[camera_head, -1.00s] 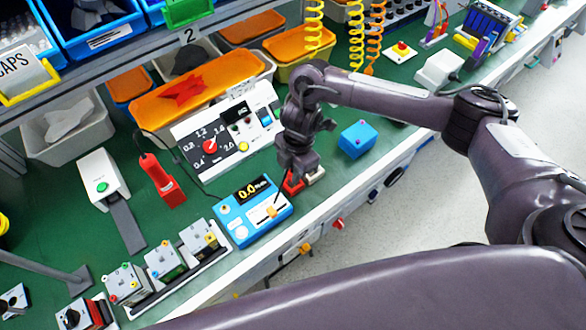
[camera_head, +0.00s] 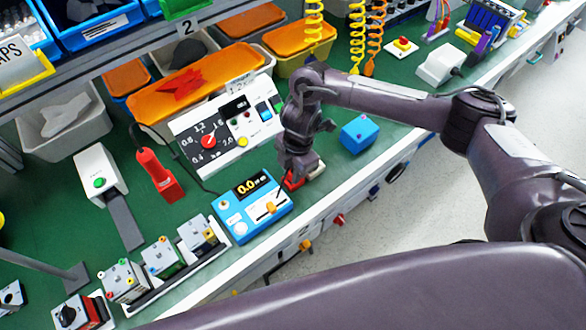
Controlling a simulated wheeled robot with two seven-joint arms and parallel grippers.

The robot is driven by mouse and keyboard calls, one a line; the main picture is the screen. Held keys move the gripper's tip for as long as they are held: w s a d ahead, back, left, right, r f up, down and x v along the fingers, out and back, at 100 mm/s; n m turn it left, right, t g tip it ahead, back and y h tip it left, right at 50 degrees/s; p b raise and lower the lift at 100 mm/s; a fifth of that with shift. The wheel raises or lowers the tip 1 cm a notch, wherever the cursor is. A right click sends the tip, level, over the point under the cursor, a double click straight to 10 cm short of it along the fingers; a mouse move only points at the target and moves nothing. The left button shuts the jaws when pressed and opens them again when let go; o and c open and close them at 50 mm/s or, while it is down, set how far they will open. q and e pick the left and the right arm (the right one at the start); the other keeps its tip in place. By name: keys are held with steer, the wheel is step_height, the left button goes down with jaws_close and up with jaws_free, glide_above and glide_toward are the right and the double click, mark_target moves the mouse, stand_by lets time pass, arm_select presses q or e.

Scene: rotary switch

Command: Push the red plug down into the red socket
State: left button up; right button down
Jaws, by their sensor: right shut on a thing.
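My right gripper (camera_head: 297,165) points down over a small red piece (camera_head: 292,181) near the front edge of the bench. It is shut on the red plug, which is mostly hidden behind the fingers. The red piece shows just below the fingertips, and I take it for the red socket; plug and socket cannot be told apart clearly. A pale block (camera_head: 316,170) sits right beside it. Whether the plug is seated is hidden. My left gripper is not in view.
A blue meter (camera_head: 229,213) stands just left of the gripper, and a blue box (camera_head: 358,134) to its right. A panel with a red dial (camera_head: 196,128) is behind. The bench's white front edge (camera_head: 340,192) is close.

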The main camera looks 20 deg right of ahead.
steer(key=c, duration=1.3)
jaws_free()
steer(key=shift+o, duration=0.2)
steer(key=shift+r, duration=0.25)
steer(key=r, duration=0.4)
steer(key=d+r+p, duration=0.1)
steer(key=r, duration=0.2)
steer(key=shift+w+r, duration=0.1)
steer(key=shift+w, duration=0.05)
